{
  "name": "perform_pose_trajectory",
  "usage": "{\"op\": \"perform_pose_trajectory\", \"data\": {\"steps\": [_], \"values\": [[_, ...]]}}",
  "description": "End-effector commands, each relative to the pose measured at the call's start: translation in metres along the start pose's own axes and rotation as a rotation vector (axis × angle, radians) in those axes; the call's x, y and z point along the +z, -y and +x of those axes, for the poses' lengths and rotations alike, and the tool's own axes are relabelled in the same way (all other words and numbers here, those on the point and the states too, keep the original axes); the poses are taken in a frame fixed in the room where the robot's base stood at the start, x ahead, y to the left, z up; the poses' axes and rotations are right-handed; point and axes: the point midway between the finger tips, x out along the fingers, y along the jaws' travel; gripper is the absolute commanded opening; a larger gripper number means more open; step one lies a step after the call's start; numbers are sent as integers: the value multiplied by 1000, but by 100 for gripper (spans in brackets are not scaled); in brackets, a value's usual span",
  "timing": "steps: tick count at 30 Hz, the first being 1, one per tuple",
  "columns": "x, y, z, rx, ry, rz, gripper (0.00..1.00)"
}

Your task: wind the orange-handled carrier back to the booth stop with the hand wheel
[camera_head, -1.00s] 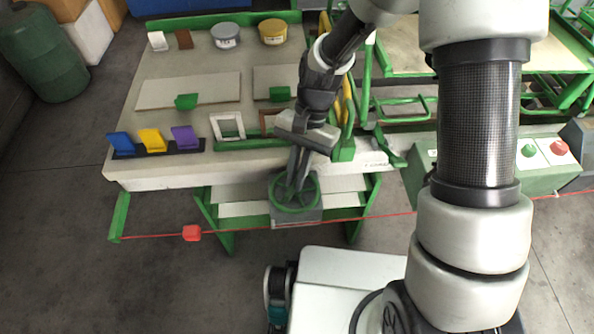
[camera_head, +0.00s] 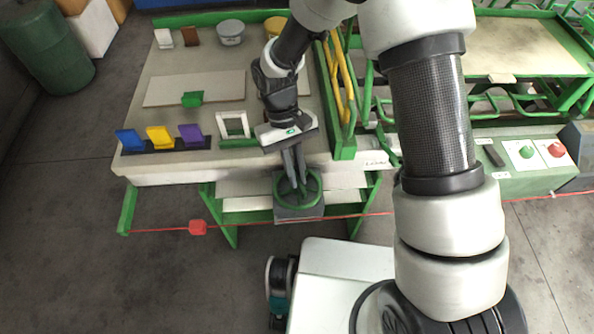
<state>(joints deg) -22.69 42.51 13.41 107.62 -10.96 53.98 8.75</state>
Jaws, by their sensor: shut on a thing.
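The hand wheel (camera_head: 316,197) is a green ring on a dark grey mount at the front of the bench. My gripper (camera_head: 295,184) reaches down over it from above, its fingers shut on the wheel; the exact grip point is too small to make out. Yellow-orange bars (camera_head: 342,85) stand in a green frame (camera_head: 344,148) at the bench's right side. I cannot tell whether these belong to the orange-handled carrier. I cannot make out the booth stop.
The bench top (camera_head: 150,125) holds blue, yellow and purple pieces at front left, panels and tubs. A red cord with a red block (camera_head: 198,228) runs low across the front. A control box (camera_head: 520,165) with green and red buttons stands right.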

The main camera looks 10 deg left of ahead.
Motion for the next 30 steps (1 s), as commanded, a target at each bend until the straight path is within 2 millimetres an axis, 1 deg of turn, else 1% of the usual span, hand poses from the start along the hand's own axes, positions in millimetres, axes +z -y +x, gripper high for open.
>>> {"op": "perform_pose_trajectory", "data": {"steps": [6, 15, 21, 30], "values": [[0, 2, -2, 76, -2, -182, 0], [0, 3, -2, 155, -2, -371, 0], [0, 3, -2, 185, -2, -443, 0], [0, 4, -1, 199, -4, -477, 0]]}}
